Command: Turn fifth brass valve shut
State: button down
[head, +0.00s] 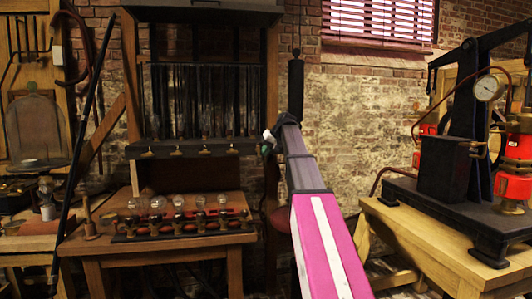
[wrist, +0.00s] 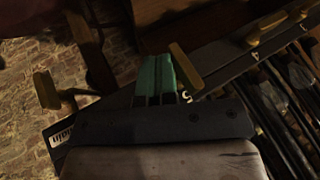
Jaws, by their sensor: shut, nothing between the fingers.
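A row of brass valves (head: 205,151) hangs under a dark rail (head: 190,147) on the wooden stand in the head view; the right end of the row is hidden by my gripper. My gripper (head: 268,140) is at the rail's right end. In the wrist view its green fingers (wrist: 158,78) are shut together and empty. One brass valve handle (wrist: 187,68) stands close to the right of the fingertips, and another brass handle (wrist: 46,90) lies apart to their left.
Below the rail, a wooden table (head: 160,245) holds several round glass jars (head: 157,203). A dark pole (head: 85,140) leans left of the stand. At right, a wooden table (head: 410,225) bears a black machine with a pressure gauge (head: 487,88). A brick wall (head: 350,110) stands behind.

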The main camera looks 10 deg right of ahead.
jog(key=shift+f+m+y, duration=0.15)
jog(key=shift+f+y, duration=0.05)
jog(key=shift+y, duration=0.5)
jog(key=shift+f+m+y, duration=0.15)
jog(key=shift+f+y, duration=0.05)
jog(key=shift+y, duration=0.5)
jog(key=m+t+y, duration=0.1)
jog(key=y, duration=0.2)
jog(key=a+f+m+t+y, duration=0.1)
jog(key=y, duration=0.2)
jog(key=f+m+y, duration=0.1)
jog(key=y, duration=0.2)
jog(key=shift+a+t+y, duration=0.3)
jog(key=shift+t, duration=0.1)
dwell(0.7)
jog(key=shift+a+m+t+y, duration=0.25)
jog(key=shift+m+t+y, duration=0.2)
jog(key=shift+y, duration=0.25)
jog(key=shift+a+f, duration=0.1)
dwell(1.7)
